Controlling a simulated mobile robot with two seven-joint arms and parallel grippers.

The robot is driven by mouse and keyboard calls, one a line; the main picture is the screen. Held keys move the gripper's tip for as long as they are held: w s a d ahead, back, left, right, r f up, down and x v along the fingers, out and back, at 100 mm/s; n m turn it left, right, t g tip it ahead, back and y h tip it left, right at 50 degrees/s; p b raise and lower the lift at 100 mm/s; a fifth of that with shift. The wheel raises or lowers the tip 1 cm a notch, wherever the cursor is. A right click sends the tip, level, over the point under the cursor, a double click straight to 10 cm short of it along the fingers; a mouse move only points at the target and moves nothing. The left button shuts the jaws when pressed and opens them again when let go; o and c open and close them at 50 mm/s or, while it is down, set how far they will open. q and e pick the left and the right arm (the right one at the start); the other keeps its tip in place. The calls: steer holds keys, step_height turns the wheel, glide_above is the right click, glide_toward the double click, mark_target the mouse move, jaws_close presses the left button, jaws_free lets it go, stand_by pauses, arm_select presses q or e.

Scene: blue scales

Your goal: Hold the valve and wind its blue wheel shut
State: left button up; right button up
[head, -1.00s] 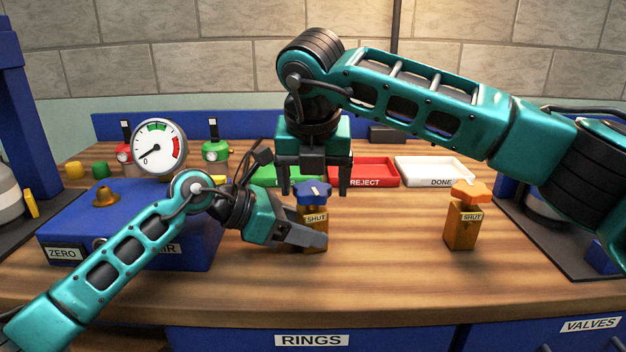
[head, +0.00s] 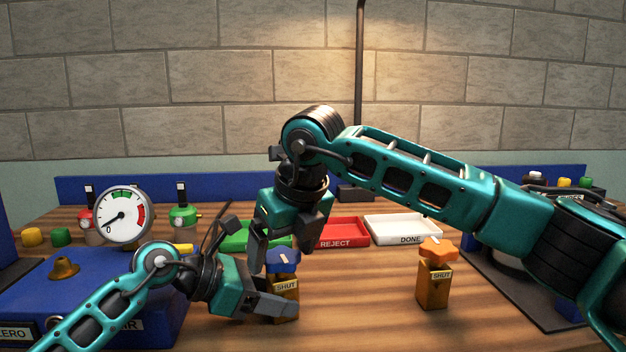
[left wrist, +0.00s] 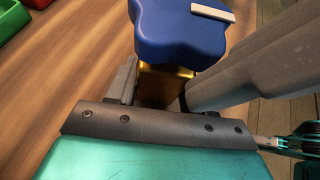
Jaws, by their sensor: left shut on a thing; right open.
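The valve is a brown-gold block (head: 287,306) with a SHUT label, upright on the bench, topped by a lobed blue wheel (head: 284,262) with a white bar mark. My left gripper (head: 280,306) is shut on the valve body from the left. In the left wrist view the blue wheel (left wrist: 180,35) stands clear above the fingers, with part of the gold body (left wrist: 165,84) between them. My right gripper (head: 285,246) is open, pointing down just above the wheel, turned at an angle. I cannot tell whether its fingers touch the wheel.
A second valve with an orange wheel (head: 437,250) stands to the right. Behind are a green tray (head: 235,244), a red REJECT tray (head: 342,231) and a white DONE tray (head: 402,228). A gauge (head: 124,215) and blue box (head: 60,305) are at left. Bench between the valves is clear.

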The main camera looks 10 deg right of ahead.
steer(key=n, duration=0.2)
steer(key=n+g+y, duration=0.1)
steer(key=n, duration=0.2)
steer(key=shift+w+d+n+g+y, duration=0.15)
steer(key=shift+n+g+y, duration=0.15)
steer(key=v, duration=1.2)
arm_select(q)
steer(key=o, duration=0.9)
steer(key=shift+c, duration=0.2)
